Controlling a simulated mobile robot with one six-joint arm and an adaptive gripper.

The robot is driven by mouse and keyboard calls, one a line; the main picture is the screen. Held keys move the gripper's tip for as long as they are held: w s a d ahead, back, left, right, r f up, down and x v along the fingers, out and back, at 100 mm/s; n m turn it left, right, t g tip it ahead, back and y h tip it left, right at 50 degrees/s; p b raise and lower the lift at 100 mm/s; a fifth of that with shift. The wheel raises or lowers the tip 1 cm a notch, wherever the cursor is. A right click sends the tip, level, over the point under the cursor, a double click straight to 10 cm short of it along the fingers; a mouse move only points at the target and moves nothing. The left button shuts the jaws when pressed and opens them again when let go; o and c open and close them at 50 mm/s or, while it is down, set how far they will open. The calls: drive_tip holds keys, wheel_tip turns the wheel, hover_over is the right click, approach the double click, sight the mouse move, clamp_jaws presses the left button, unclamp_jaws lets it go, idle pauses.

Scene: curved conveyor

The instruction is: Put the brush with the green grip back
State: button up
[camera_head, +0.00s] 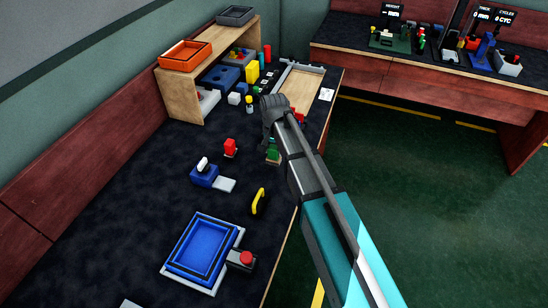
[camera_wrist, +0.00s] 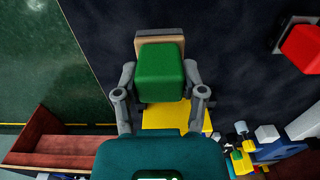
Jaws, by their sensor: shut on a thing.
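The brush with the green grip (camera_head: 273,155) is at my gripper (camera_head: 271,142), near the right edge of the dark bench. In the wrist view, my gripper (camera_wrist: 160,74) has its two fingers on either side of the green grip (camera_wrist: 160,66) and is shut on it. The brush's pale wooden part (camera_wrist: 155,38) shows beyond the grip. A flat yellow patch (camera_wrist: 178,116) lies below the grip in that view, partly covered by my gripper. I cannot tell whether the brush touches the bench.
A red block (camera_head: 230,147) and a blue fixture with a pale plate (camera_head: 205,175) stand left of my gripper. A yellow handle (camera_head: 258,201) and a blue tray (camera_head: 203,247) are nearer. A wooden shelf (camera_head: 170,92), small parts and a wooden tray (camera_head: 298,90) are behind.

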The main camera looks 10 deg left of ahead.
sight(273, 156)
drive_tip(key=shift+w+a+f+b, duration=0.1)
drive_tip(key=shift+f+b, duration=1.35)
drive_tip(key=shift+f, duration=0.25)
drive_tip(key=shift+f, duration=0.15)
drive_tip(key=o, duration=1)
drive_tip(key=shift+o, duration=0.2)
wheel_tip(273, 156, up, 12)
drive_tip(key=p, duration=1.2)
drive_tip(key=s+d, duration=0.4)
drive_tip(key=d, duration=0.6)
drive_tip(key=s+d+n, duration=0.1)
drive_tip(key=s+d, duration=0.3)
drive_tip(key=d, duration=0.7)
drive_tip(key=s+d, duration=0.4)
drive_tip(key=d, duration=0.7)
drive_tip(key=shift+n, duration=0.3)
